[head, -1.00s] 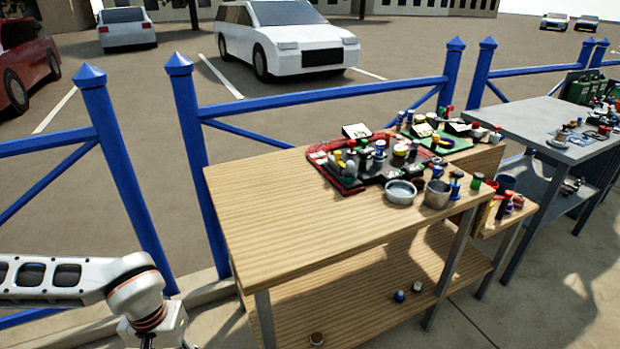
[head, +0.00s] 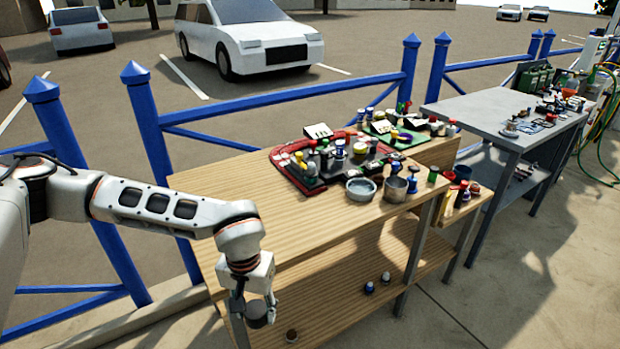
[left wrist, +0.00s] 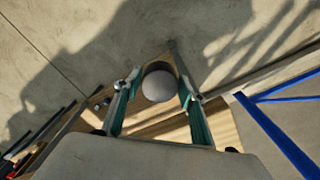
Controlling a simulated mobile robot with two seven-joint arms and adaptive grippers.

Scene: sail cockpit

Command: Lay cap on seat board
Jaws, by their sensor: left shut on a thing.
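My left gripper (head: 259,316) points down near the front left corner of the wooden bench, below its top. In the left wrist view its two green-sided fingers (left wrist: 157,90) stand on either side of a round grey thing, which looks like the cap (left wrist: 159,82). The gripper is shut on it and holds it above the lower board. In the head view the cap is hard to tell from the fingers. The bench has a wide upper board (head: 262,205) and a lower board (head: 335,305); I cannot tell which is the seat board. My right gripper is out of view.
A red tray (head: 283,160) with many small items and a metal bowl (head: 361,189) stand at the upper board's far right. Its left half is bare. Small pieces (head: 369,288) lie on the lower board. A blue fence (head: 150,150) runs behind; a grey table (head: 480,112) stands right.

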